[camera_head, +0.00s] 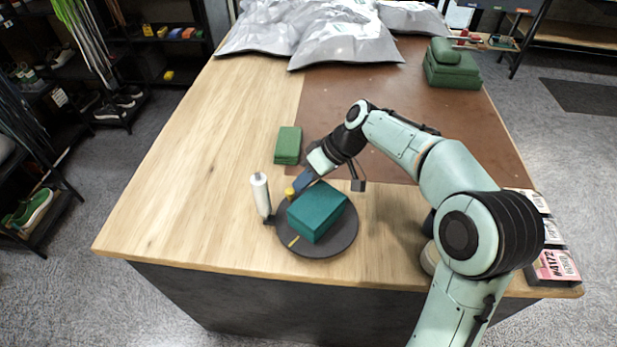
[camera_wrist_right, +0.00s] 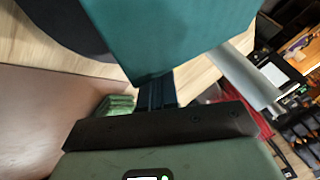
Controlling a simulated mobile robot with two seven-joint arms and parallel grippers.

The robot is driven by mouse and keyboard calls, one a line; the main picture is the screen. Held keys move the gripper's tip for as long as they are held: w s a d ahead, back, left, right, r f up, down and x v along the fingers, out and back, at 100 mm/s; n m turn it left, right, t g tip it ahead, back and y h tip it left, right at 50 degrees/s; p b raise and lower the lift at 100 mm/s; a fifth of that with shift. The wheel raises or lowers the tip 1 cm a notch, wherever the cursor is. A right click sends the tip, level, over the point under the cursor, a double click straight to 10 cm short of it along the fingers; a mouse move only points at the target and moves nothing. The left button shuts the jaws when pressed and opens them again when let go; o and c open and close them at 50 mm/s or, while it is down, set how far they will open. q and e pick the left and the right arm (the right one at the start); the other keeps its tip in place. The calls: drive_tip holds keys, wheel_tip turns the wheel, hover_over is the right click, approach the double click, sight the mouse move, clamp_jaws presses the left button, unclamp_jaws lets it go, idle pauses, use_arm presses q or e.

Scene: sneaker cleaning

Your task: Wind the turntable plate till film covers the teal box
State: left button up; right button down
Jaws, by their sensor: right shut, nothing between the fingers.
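The teal box (camera_head: 317,210) sits on the dark round turntable plate (camera_head: 341,243) near the table's front; the plate has a yellow mark on its front left rim. A yellow knob (camera_head: 290,192) shows at the plate's back left. A white film roll (camera_head: 261,193) stands upright just left of the plate. I cannot make out film on the box. My right gripper (camera_head: 299,184) is shut and empty, low beside the knob, behind the box. In the right wrist view the shut fingers (camera_wrist_right: 157,90) are close to the teal box (camera_wrist_right: 170,35); contact is unclear. My left gripper is out of view.
A small green stack (camera_head: 288,145) lies behind the plate. A brown mat (camera_head: 440,125) covers the back right, with a larger green stack (camera_head: 452,68) on it. Silvery bags (camera_head: 330,40) fill the far edge. Labelled boxes (camera_head: 553,266) stand at the right edge. The table's left is clear.

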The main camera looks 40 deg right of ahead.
sight(284, 217)
drive_tip(key=shift+w+a+n+g+y+p, duration=0.1)
drive_tip(key=shift+a+n+g+y+p, duration=0.25)
drive_tip(key=shift+a+n+g, duration=0.45)
drive_tip(key=shift+w+a+n+g+y+p, duration=0.1)
drive_tip(key=shift+a+n+g+y+p, duration=0.3)
drive_tip(key=shift+n, duration=0.8)
drive_tip(key=shift+s+a+n+g+p, duration=0.25)
drive_tip(key=shift+a+n+g+p, duration=0.25)
drive_tip(key=shift+a+n+g, duration=0.65)
drive_tip(key=shift+s+a+n+g+p, duration=0.25)
drive_tip(key=shift+a+n+g+p, duration=0.15)
drive_tip(key=shift+n, duration=0.6)
drive_tip(key=shift+s+a+n+g+p, duration=0.3)
drive_tip(key=shift+a+n, duration=0.1)
drive_tip(key=shift+n, duration=0.55)
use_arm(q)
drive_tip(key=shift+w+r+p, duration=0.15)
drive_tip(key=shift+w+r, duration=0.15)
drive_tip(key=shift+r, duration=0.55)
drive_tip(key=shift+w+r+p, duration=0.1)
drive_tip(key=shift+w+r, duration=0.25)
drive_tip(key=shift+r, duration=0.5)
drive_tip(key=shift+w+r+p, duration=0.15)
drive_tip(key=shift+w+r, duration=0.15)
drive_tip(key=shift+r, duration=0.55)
use_arm(e)
drive_tip(key=shift+s+a+n+g+h, duration=0.5)
drive_tip(key=shift+n+g, duration=0.15)
drive_tip(key=shift+n, duration=0.45)
